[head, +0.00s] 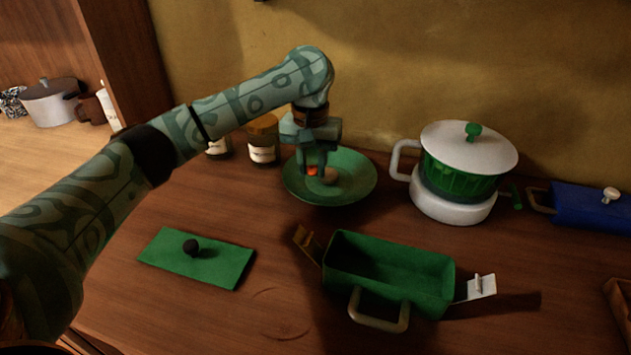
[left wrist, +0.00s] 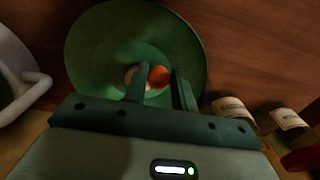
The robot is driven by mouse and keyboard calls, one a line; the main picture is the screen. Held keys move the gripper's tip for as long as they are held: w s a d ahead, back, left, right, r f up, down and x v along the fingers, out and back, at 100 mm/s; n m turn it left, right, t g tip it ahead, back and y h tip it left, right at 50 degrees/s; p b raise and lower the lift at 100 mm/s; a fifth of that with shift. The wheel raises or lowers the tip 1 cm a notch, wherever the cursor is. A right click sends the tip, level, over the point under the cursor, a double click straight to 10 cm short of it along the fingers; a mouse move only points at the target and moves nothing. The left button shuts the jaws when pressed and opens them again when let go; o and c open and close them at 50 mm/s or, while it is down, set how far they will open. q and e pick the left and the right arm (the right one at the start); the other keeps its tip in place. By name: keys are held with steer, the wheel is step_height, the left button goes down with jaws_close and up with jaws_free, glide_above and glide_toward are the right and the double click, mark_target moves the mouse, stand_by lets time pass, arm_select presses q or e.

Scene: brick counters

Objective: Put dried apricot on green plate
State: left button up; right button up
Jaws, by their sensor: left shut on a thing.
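The green plate (head: 358,186) is a wide round dish on the counter near the back wall. It also fills the upper part of the left wrist view (left wrist: 90,45). My left gripper (head: 313,172) points down over the plate and is shut on the small orange dried apricot (head: 312,170). The apricot shows between the fingertips in the left wrist view (left wrist: 158,76). A small beige round item (head: 330,176) lies on the plate right beside it. I cannot tell whether the apricot touches the plate. My right gripper is not in view.
A white-lidded green pot (head: 459,178) is to the right. A green open box (head: 388,277) with a handle is in front. A green board (head: 215,269) bears a dark round item (head: 191,246). A blue box (head: 590,207) is far right.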

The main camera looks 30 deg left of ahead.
mark_target(313, 168)
arm_select(q)
step_height(313, 168, down, 4)
steer(key=shift+w+r+b, duration=0.1)
steer(key=shift+b, duration=1.05)
steer(key=shift+c, duration=0.4)
steer(key=shift+r, duration=0.4)
jaws_close()
steer(key=shift+d+f+p, duration=0.1)
steer(key=shift+p, duration=0.3)
steer(key=o, duration=1)
jaws_free()
steer(key=shift+f, duration=0.1)
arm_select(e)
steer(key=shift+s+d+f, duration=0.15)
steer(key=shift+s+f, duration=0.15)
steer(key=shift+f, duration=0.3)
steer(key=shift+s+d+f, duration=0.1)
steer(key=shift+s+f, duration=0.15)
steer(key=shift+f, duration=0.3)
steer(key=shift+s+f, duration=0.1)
arm_select(q)
step_height(313, 168, up, 12)
steer(key=p, duration=0.8)
steer(key=shift+r+p, duration=0.25)
steer(key=shift+p, duration=0.1)
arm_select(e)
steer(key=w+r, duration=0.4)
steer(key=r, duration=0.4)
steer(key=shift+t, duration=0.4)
